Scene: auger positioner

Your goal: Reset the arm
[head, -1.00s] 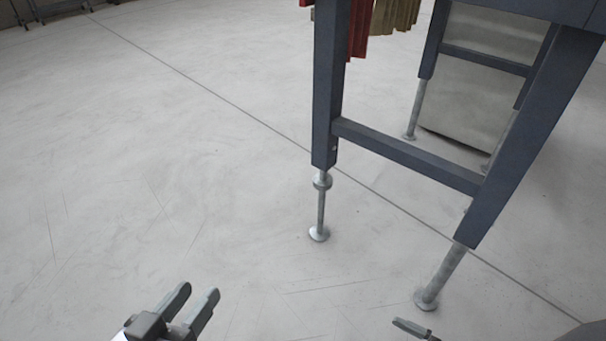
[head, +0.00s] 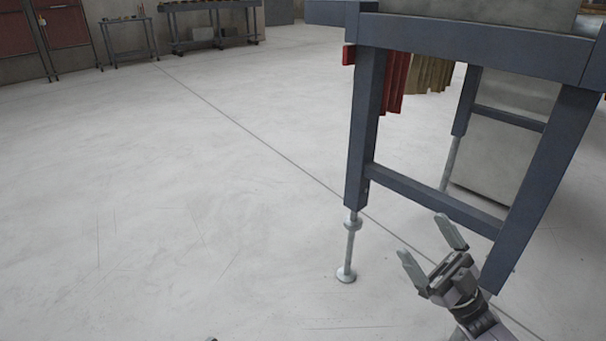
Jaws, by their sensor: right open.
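My right gripper (head: 423,236) is in the lower right of the head view. Its two grey fingers are spread apart with nothing between them. It shows in front of the near legs of a blue-grey metal frame (head: 363,140); I see no contact. A tiny dark tip (head: 211,339) at the bottom edge may be my left gripper; its fingers cannot be made out. The frame has a top rail, a lower crossbar (head: 436,200) and a round levelling foot (head: 346,275). No separate arm of a machine can be made out.
Red strips (head: 394,85) and olive strips (head: 428,74) hang under the frame. A grey box-like panel (head: 495,150) stands behind its legs. Far workbenches (head: 210,20) and reddish doors (head: 68,35) line the back. The floor at left and centre is clear.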

